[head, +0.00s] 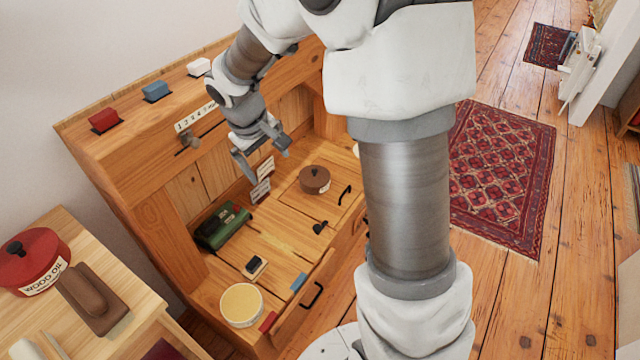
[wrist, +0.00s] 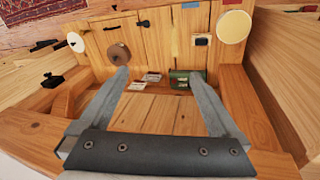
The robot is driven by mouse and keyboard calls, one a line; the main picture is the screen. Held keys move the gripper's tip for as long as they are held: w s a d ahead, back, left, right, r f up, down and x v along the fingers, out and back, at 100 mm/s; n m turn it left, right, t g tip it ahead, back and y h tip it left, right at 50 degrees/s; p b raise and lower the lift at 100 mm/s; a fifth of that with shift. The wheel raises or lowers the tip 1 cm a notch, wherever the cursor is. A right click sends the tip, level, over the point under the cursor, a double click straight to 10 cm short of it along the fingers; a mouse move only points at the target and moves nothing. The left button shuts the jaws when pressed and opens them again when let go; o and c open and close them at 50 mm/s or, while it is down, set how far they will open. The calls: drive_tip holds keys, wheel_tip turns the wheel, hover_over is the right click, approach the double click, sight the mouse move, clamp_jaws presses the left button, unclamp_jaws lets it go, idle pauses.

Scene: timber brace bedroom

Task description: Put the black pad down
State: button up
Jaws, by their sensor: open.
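The black pad (head: 255,263), a small dark block on a pale base, rests on the desk's lower wooden surface in front of the green box. It also shows near the top of the wrist view (wrist: 201,41). My gripper (head: 264,163) is open and empty, above the back of the desk, apart from the pad. In the wrist view my gripper (wrist: 160,76) has its two fingers spread, with nothing between them.
Near the pad are a green box (head: 222,226), a round cream-topped tin (head: 241,305) and a blue block (head: 299,282). A brown round pot (head: 314,179) and a black knob-like piece (head: 320,228) stand farther right. Red, blue and white blocks line the upper ledge.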

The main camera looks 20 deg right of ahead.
drive_tip(key=s+r+m+t, duration=0.1)
drive_tip(key=s+r, duration=0.3)
drive_tip(key=s, duration=0.3)
drive_tip(key=s+d+r+m+t+y, duration=0.1)
drive_tip(key=s+r, duration=0.4)
drive_tip(key=s, duration=0.3)
drive_tip(key=s+d+r+m+t+y, duration=0.1)
drive_tip(key=s+r+m, duration=0.1)
drive_tip(key=s+r, duration=0.3)
drive_tip(key=shift+s+r, duration=0.15)
drive_tip(key=shift+s, duration=1.55)
drive_tip(key=shift+r, duration=0.1)
wheel_tip(320, 180, up, 16)
drive_tip(key=p, duration=1.6)
drive_tip(key=shift+r+p, duration=0.2)
drive_tip(key=shift+p, duration=0.1)
